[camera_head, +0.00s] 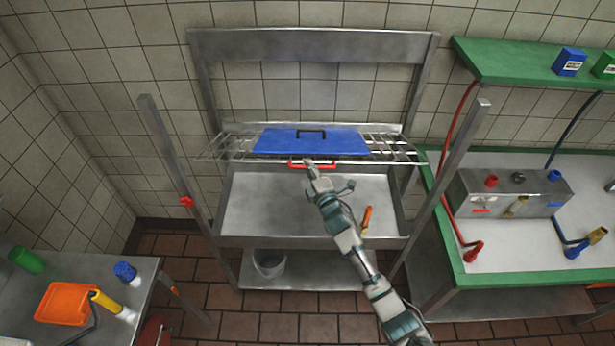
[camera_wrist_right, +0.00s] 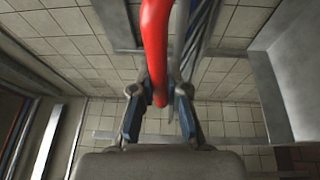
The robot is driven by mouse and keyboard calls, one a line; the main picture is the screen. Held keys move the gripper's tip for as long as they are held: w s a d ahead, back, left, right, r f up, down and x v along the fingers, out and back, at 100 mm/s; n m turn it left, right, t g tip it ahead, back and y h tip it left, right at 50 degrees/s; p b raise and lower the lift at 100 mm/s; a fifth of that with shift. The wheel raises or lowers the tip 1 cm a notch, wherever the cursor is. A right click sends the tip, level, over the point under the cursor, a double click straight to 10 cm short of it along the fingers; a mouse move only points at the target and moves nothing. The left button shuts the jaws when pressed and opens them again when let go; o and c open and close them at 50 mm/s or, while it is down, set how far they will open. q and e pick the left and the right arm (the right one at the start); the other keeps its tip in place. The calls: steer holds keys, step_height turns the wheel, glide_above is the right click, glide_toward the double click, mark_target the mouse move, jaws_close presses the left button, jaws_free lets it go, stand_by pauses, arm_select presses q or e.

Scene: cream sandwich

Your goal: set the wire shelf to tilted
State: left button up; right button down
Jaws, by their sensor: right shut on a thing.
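The wire shelf (camera_head: 222,147) spans the upper part of a metal rack, with a blue lid or board (camera_head: 280,141) with a black handle lying on it. Its front-to-back slant is hard to judge from above. A red handle (camera_head: 296,164) is at the middle of the shelf's front edge. My right gripper (camera_head: 313,168) reaches up from the lower right to this handle. In the right wrist view, the red handle (camera_wrist_right: 155,50) runs between the two fingers of the gripper (camera_wrist_right: 159,100), which is shut on it. My left gripper is not in view.
Below the shelf is a metal tray (camera_head: 262,205) with an orange-handled tool (camera_head: 367,220), and a bucket (camera_head: 269,264) lower down. Rack posts (camera_head: 165,150) stand on both sides. A green-edged bench (camera_head: 475,278) is right; a cluttered table (camera_head: 150,268) is left.

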steer(key=shift+w+d+r, duration=0.1)
steer(key=shift+d+r, duration=0.15)
steer(key=shift+r, duration=0.1)
steer(key=c, duration=1.2)
jaws_free()
steer(key=shift+r, duration=0.1)
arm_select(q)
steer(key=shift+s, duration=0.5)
arm_select(e)
steer(key=shift+d+f, duration=0.1)
steer(key=shift+f, duration=0.15)
steer(key=shift+d+f, duration=0.1)
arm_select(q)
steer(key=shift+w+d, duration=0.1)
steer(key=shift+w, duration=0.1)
arm_select(e)
steer(key=v, duration=1.2)
steer(key=shift+a, duration=0.25)
